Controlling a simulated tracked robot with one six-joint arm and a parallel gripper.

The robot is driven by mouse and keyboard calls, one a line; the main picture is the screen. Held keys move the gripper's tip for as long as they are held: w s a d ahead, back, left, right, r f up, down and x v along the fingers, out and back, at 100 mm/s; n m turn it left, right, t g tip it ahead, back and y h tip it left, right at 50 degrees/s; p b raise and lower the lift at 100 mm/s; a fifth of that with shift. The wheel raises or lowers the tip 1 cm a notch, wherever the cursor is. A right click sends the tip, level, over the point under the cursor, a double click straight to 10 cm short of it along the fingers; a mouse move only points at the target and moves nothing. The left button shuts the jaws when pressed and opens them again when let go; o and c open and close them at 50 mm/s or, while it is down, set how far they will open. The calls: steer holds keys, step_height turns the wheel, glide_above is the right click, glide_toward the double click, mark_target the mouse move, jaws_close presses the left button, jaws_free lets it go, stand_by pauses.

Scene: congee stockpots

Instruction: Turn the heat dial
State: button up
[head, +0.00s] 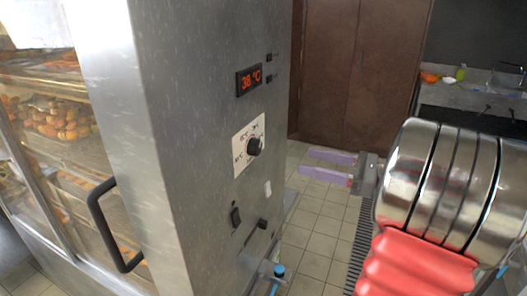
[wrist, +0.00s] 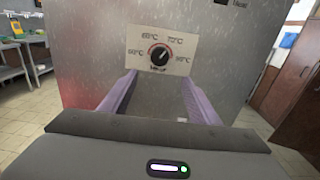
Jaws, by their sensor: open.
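The heat dial (head: 254,146) is a round black knob on a pale label plate marked with temperatures, on the side of a metal cabinet (head: 190,90). In the wrist view the dial (wrist: 159,55) shows face-on, with a red ring around it and a white pointer mark. My gripper (head: 328,163) has two purple fingers and is to the right of the dial in the head view, apart from it. In the wrist view my gripper (wrist: 158,88) is open and empty, its fingers pointing toward the panel, with the dial seen above and between them.
A display (head: 249,79) reads 38 °C above the dial. Switches (head: 236,216) sit below it. A black door handle (head: 104,225) and glass-fronted food shelves are at left. Tiled floor lies between the cabinet and my arm. A brown door (head: 335,70) and a counter (head: 470,98) stand behind.

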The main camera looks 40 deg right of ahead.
mark_target(259, 150)
steer(key=shift+w+a+r, duration=0.1)
steer(key=shift+a, duration=0.05)
steer(key=x, duration=1.3)
steer(key=shift+w+a, duration=0.2)
steer(key=c, duration=1.1)
